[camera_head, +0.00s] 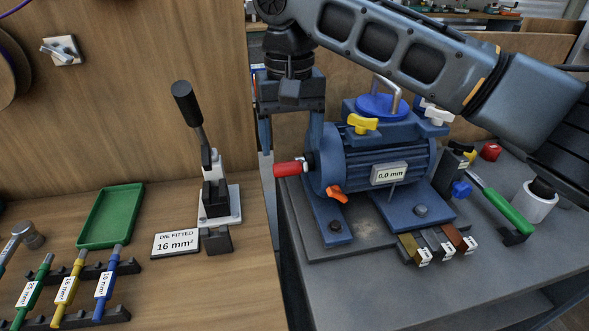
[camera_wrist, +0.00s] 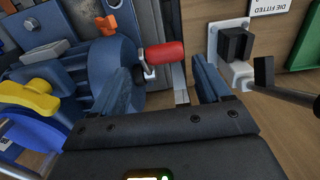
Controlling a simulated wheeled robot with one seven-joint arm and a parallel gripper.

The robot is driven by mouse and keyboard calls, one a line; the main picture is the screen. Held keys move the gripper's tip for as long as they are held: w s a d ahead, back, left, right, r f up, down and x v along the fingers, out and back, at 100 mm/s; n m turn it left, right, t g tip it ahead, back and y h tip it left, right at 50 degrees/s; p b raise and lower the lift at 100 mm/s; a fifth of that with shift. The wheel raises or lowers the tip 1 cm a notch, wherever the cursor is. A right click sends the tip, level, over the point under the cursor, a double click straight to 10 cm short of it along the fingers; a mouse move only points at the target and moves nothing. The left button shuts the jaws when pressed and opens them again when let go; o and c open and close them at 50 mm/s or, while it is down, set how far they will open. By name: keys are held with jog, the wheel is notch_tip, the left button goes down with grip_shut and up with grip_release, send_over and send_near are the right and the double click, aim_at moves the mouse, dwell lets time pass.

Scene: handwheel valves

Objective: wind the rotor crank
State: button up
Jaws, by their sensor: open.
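The rotor crank shows as a red handle (camera_head: 288,169) on a short metal arm at the left end of the blue motor (camera_head: 375,160). In the wrist view the red handle (camera_wrist: 165,54) lies crosswise, just beyond the gap between my fingers. My gripper (camera_head: 291,146) points down above the handle, with its two fingers spread apart and nothing between them. In the wrist view my gripper (camera_wrist: 160,72) is also open, one finger on each side. The handle appears apart from both fingers.
A black-handled lever tool (camera_head: 203,165) stands on the wooden bench to the left. A yellow knob (camera_head: 362,124) and an orange knob (camera_head: 337,194) stick out from the motor. Small labelled blocks (camera_head: 440,246) lie in front. A gap separates the two benches below my gripper.

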aim_at(291, 163)
notch_tip(291, 163, down, 7)
dwell(0.4)
jog(key=c, duration=0.7)
jog(key=shift+s, duration=0.1)
